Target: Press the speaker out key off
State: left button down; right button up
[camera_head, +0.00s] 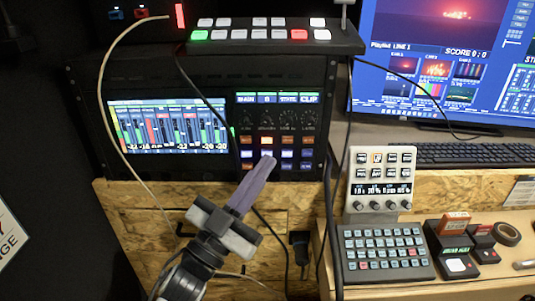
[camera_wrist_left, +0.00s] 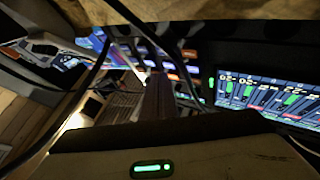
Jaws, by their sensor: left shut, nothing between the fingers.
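The black audio mixer unit (camera_head: 215,75) has a level-meter screen (camera_head: 168,125) on its left and rows of small orange, blue and white keys (camera_head: 288,140) on its right. The labels are too small to tell which is the speaker out key. One orange key (camera_head: 267,140) glows brighter than its neighbours. My left gripper (camera_head: 267,158) is shut and empty, its tips in front of the lower key rows and hiding part of them. Contact cannot be told. In the left wrist view the closed fingers (camera_wrist_left: 158,92) point at the keys (camera_wrist_left: 190,54), beside the screen (camera_wrist_left: 268,97).
A switcher (camera_head: 270,34) with white, green and red buttons sits on top. Loose cables (camera_head: 103,90) hang across the unit's front. At right are a knob panel (camera_head: 381,180), a key pad (camera_head: 383,252), a keyboard (camera_head: 460,155) and a monitor (camera_head: 435,80). A wooden board lies below.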

pick_arm(q)
jog(key=shift+w, duration=0.1)
jog(key=shift+w, duration=0.35)
jog(key=shift+w, duration=0.25)
dwell(0.5)
jog(key=shift+s, duration=0.15)
jog(key=shift+s+p, duration=0.3)
jog(key=shift+s, duration=0.3)
jog(key=shift+s+p, duration=1.1)
jog(key=shift+s, duration=1.9)
